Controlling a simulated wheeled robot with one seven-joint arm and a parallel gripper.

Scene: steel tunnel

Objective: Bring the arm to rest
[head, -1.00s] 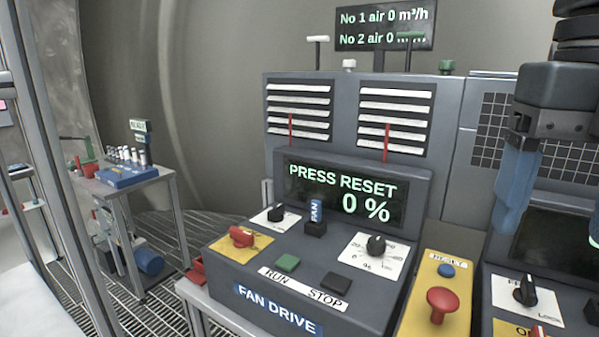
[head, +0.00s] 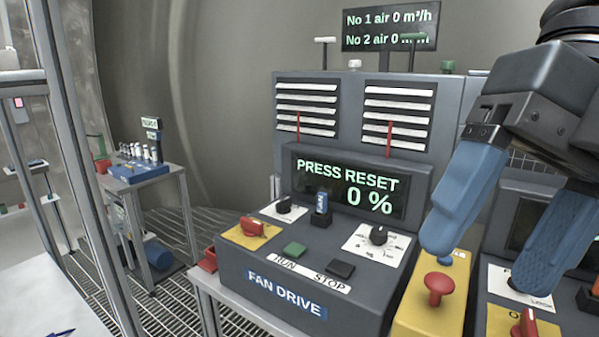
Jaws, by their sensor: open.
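My gripper (head: 482,268) is at the right of the head view, with two blue fingers spread wide apart and nothing between them. It hangs in front of the panels, pointing down. Its left fingertip overlaps the top of the yellow box (head: 418,318) with the red mushroom button (head: 438,287); I cannot tell whether it touches. Its right finger covers part of the right-hand panel and its white dial plate.
The fan drive console (head: 300,270) stands left of my gripper, its display (head: 350,188) reading PRESS RESET and 0 %. Behind it is a grey cabinet (head: 350,100) with louvres. A small side table (head: 150,180) and a metal post (head: 85,170) are at the left.

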